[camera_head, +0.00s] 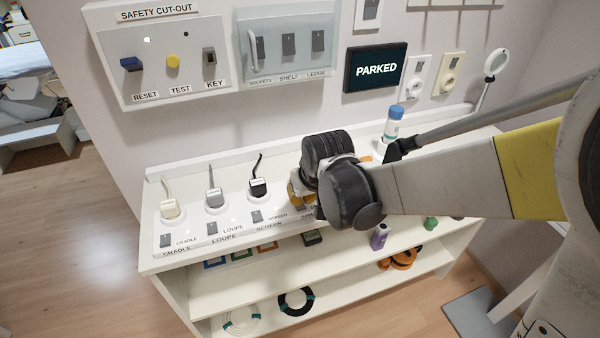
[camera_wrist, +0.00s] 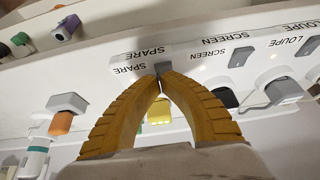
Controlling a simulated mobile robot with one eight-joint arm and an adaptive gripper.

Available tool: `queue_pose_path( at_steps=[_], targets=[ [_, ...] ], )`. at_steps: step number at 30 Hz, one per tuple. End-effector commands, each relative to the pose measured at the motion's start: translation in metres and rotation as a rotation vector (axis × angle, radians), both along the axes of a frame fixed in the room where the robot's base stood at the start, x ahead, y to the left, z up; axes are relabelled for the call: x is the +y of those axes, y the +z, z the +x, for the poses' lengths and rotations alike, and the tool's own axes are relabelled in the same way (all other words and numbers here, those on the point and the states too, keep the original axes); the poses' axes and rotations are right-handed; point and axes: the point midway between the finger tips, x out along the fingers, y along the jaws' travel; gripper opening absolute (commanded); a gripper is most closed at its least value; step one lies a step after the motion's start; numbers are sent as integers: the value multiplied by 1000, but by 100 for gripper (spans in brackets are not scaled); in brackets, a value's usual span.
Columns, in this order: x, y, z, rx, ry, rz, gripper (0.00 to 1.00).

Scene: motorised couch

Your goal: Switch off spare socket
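The spare socket's small grey rocker switch (camera_wrist: 162,67) shows in the wrist view beside its SPARE labels, just beyond my fingertips. My gripper (camera_wrist: 160,79) has its two yellow fingers brought together at the tips, with nothing visible held between them. The tips overlap the near side of the switch; I cannot tell if they touch it. A yellow piece (camera_wrist: 158,112) shows between the fingers, behind the tips. In the head view my gripper (camera_head: 296,196) is low over the right part of the socket strip, and my wrist hides most of the spare position.
The socket strip (camera_head: 190,236) also carries cradle, loupe and screen switches with plugs to the left. A blue-capped bottle (camera_head: 393,124) stands behind my arm. The wall holds a safety cut-out panel (camera_head: 165,65), a covered switch box (camera_head: 287,75) and a PARKED display (camera_head: 375,68).

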Motion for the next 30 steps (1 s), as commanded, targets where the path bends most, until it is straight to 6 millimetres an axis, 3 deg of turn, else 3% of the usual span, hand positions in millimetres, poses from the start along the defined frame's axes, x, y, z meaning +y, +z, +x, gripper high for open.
queue_pose_path(
  at_steps=[8,16,30],
  targets=[
    [-2,-12,-7,-116,0,33,0],
    [-2,-9,-7,-117,0,34,0],
    [2,-7,8,-116,0,33,0]
  ],
)
